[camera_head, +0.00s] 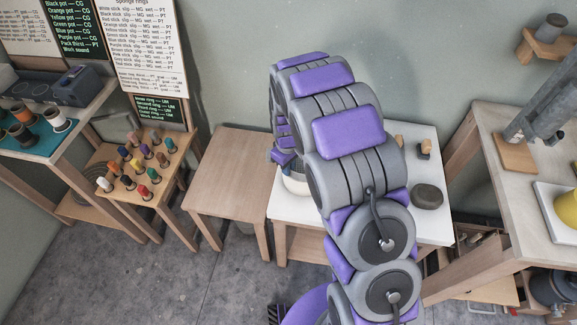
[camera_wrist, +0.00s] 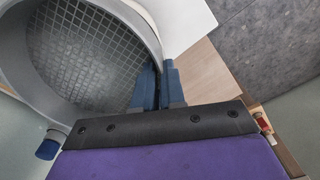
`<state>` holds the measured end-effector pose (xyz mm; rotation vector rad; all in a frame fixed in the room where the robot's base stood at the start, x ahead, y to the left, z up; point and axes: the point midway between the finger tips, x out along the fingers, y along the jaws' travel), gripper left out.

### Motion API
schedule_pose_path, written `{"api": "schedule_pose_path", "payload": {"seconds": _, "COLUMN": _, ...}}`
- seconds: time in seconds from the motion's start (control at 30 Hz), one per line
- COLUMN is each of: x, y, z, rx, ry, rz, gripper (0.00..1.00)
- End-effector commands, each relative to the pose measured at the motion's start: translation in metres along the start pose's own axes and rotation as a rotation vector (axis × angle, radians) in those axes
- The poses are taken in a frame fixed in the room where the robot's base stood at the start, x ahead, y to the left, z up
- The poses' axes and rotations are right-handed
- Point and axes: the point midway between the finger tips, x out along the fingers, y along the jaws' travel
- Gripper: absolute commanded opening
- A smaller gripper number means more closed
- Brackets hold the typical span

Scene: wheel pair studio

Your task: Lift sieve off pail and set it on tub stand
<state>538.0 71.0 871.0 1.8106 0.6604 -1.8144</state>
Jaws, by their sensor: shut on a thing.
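The sieve (camera_wrist: 85,50), a round grey mesh inside a broad pale rim, fills the upper left of the wrist view. My gripper (camera_wrist: 160,82) has its two blue fingers closed together on the sieve's rim at its right side. A small blue-ended piece (camera_wrist: 48,147) shows by the rim at lower left. In the head view my arm hides my gripper and the sieve. A whitish vessel (camera_head: 295,183), probably the pail, stands on the white table (camera_head: 290,208), mostly behind my arm. I cannot tell whether the sieve touches it. No tub stand can be identified for certain.
A bare wooden table (camera_head: 235,165) stands left of the white table. A dark round stone-like thing (camera_head: 427,196) lies on the white table's right side. A rack of coloured sticks (camera_head: 145,165) is further left. A workbench (camera_head: 530,200) with a yellow vessel (camera_head: 568,208) is at right.

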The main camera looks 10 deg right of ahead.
Motion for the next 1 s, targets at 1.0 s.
{"api": "schedule_pose_path", "payload": {"seconds": 1.0, "x": -0.026, "y": 0.001, "z": 0.0, "rx": 0.0, "ry": 0.002, "rz": 0.001, "gripper": 0.0}}
